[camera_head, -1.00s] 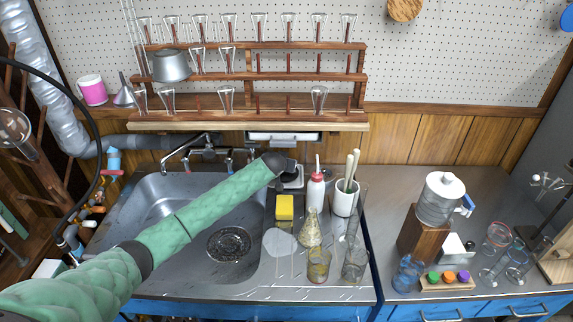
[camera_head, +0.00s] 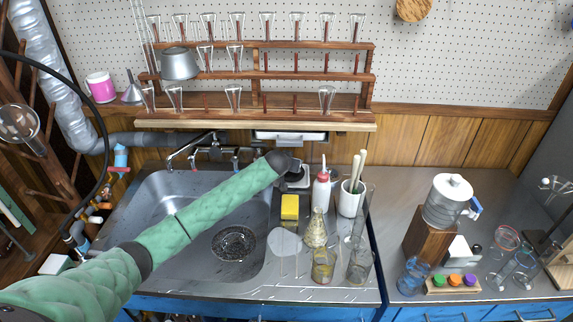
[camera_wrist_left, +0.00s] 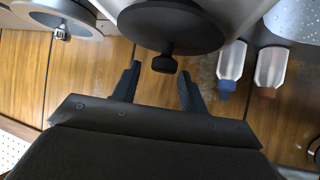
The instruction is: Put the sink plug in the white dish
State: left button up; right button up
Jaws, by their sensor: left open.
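My left arm reaches over the sink in the head view, and its dark left gripper (camera_head: 292,165) is at the back edge, mostly hidden by the wrist. In the left wrist view the left gripper (camera_wrist_left: 158,76) is open. A black round sink plug (camera_wrist_left: 170,26) with a stem and small knob lies just ahead of the fingers. The knob is near the gap between the fingertips, with no finger clearly touching it. A pale square-edged object (camera_head: 303,186), partly covered by the gripper, may be the white dish; I cannot tell. My right gripper is out of view.
A yellow sponge (camera_head: 290,207), a red-tipped white bottle (camera_head: 321,191), a white pot of pestles (camera_head: 350,203) and several glass vessels crowd the counter right of the sink (camera_head: 205,258). A wooden glassware rack (camera_head: 255,122) stands behind.

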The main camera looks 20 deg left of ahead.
pick_arm(q)
jog(key=b+v, duration=0.1)
jog(key=v, duration=0.8)
jog(key=shift+s+r, duration=0.15)
jog(key=shift+s, duration=0.1)
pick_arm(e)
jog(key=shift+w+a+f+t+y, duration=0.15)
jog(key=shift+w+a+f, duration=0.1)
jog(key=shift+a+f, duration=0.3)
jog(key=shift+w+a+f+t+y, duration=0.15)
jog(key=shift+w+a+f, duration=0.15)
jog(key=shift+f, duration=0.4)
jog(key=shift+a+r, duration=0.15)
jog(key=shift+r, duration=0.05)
